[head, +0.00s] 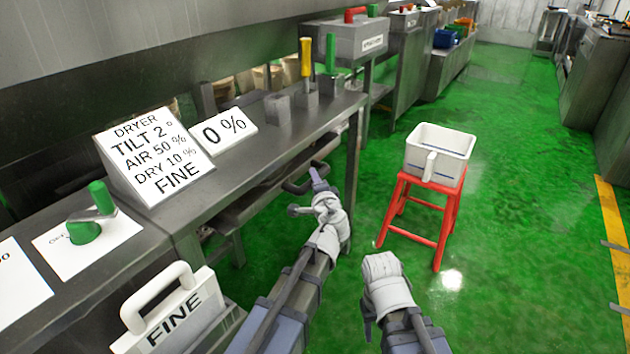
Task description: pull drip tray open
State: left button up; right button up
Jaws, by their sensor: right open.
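The drip tray (246,210) is a long, shallow metal tray under the edge of the steel bench, with a dark bar handle (292,188) at its front right. Most of the tray is hidden by the bench top. My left gripper (317,182) is at the handle, its purple tip overlapping it in the head view. I cannot tell whether its fingers close around the bar. My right gripper (369,322) is open and empty, low over the green floor, apart from the tray.
A red stool (420,212) carrying a white jug (440,150) stands to the right. The bench holds a dryer sign (155,152), a 0 % sign (223,130) and a green knob (84,231). A FINE container (175,318) is at lower left. Floor beyond the stool is clear.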

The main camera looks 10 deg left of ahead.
pick_arm(q)
grip_shut()
dwell(0.9)
